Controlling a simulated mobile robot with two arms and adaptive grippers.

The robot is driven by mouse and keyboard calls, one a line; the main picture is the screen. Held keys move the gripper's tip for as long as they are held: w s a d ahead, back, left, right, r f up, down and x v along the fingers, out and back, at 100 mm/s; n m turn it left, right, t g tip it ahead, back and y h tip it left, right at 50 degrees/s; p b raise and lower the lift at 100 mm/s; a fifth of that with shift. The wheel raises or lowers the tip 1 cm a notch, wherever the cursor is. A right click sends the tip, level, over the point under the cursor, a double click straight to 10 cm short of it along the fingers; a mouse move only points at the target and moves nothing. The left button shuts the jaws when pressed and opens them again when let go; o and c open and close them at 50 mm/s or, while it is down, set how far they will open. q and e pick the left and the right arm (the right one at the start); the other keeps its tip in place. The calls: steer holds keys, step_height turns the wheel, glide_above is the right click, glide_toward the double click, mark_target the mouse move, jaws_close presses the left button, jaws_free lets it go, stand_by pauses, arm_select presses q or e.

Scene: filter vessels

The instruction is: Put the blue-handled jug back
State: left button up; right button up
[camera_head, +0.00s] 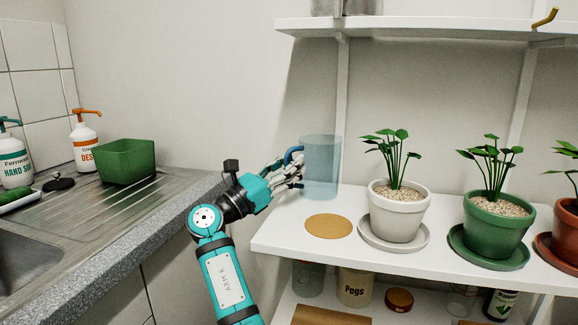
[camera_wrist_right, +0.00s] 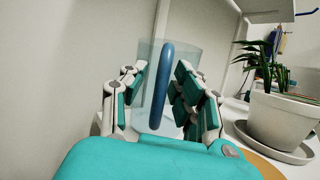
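The clear bluish jug (camera_head: 321,168) is upright at the left end of the white shelf board, behind a round cork mat (camera_head: 329,227); its base appears to rest on the board. Its blue handle (camera_head: 293,154) faces left, toward my right gripper (camera_head: 290,174). In the right wrist view, the blue handle (camera_wrist_right: 161,88) stands between the fingers of my right gripper (camera_wrist_right: 160,95), with gaps visible beside it. The fingers look open and not closed on the handle. The jug body (camera_wrist_right: 184,60) is just beyond it. My left gripper is out of view.
A white pot (camera_head: 398,212) on a saucer stands right of the mat, with a green pot (camera_head: 497,222) further right. An upper shelf (camera_head: 430,27) runs above the jug. A sink counter with a green tub (camera_head: 124,162) lies to the left.

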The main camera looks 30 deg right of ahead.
steer(key=shift+r, duration=0.15)
steer(key=v, duration=0.7)
steer(key=shift+a+p, duration=0.2)
steer(key=shift+p, duration=0.1)
